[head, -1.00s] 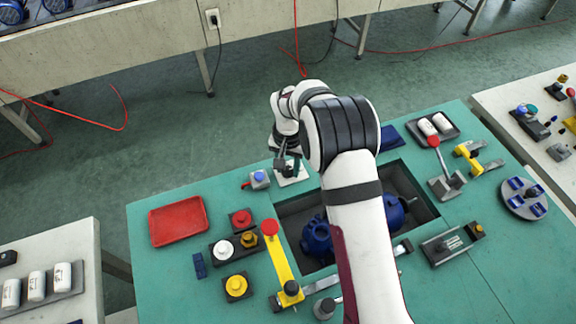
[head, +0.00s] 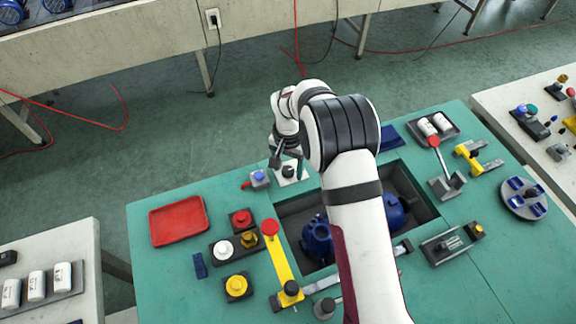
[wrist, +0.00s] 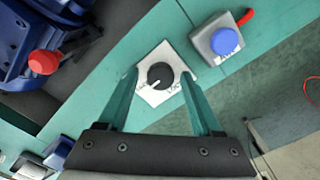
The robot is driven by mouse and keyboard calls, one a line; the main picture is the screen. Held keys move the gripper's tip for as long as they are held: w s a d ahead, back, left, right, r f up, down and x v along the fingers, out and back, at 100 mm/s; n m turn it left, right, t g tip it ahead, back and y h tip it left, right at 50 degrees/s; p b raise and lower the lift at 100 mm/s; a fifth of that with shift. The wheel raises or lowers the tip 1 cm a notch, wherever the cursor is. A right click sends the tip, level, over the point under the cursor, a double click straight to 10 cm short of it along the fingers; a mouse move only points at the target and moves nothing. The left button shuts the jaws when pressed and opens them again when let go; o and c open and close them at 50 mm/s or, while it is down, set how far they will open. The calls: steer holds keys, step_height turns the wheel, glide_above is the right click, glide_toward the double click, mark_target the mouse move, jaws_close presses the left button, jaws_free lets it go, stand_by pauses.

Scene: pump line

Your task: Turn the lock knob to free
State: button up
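The lock knob (wrist: 160,75) is a round black knob on a white plate (wrist: 156,98) on the green bench. Its white pointer mark faces lower left in the wrist view. My gripper (wrist: 159,74) is open, with one finger on each side of the knob, and I see gaps between fingers and knob. In the head view, the knob (head: 288,171) shows under my gripper (head: 287,163).
A grey box with a blue button (wrist: 225,41) and a red lever stands close beside the plate. A recess with blue pump parts (head: 317,238) lies nearer my base. A red tray (head: 178,221) is at the left. The bench edge is just beyond the plate.

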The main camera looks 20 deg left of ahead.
mark_target(288, 170)
step_height(288, 170, up, 16)
stand_by(0.6)
steer(key=shift+f, duration=0.1)
